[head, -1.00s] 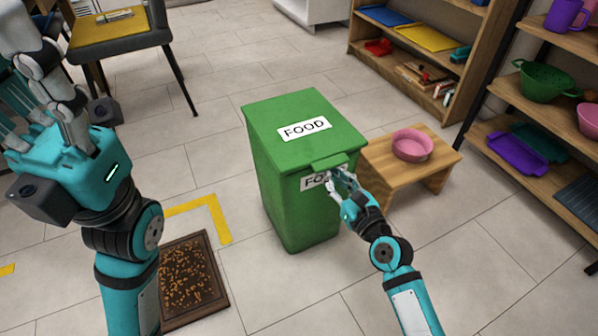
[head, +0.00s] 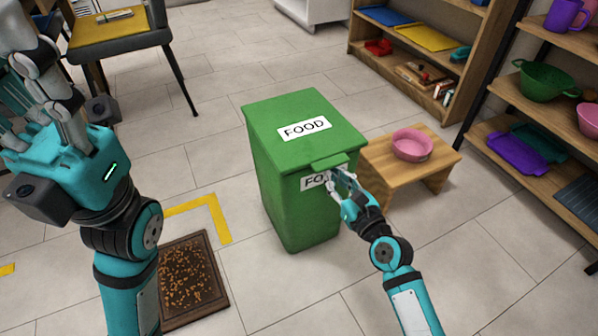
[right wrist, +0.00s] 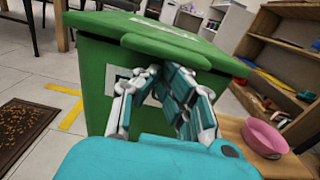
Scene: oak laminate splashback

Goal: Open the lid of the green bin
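The green bin (head: 292,205) stands upright on the floor in the middle of the head view. Its lid (head: 275,110) is down and has a white FOOD label; a second label on the front is partly hidden by my fingers. A lip (head: 329,160) juts from the lid's front edge and also shows in the right wrist view (right wrist: 168,48). My right gripper (head: 340,180) is at the bin's front, its fingertips just under the lip; I cannot tell whether they touch it or how far they are closed. My left gripper (head: 28,75) is raised at the left, open and empty.
A low wooden stool (head: 400,178) with a pink bowl (head: 412,145) stands close to the bin's right. Shelves (head: 520,100) line the right side. A dark framed mat (head: 190,280) lies at front left. A chair (head: 118,42) is behind; floor behind the bin is clear.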

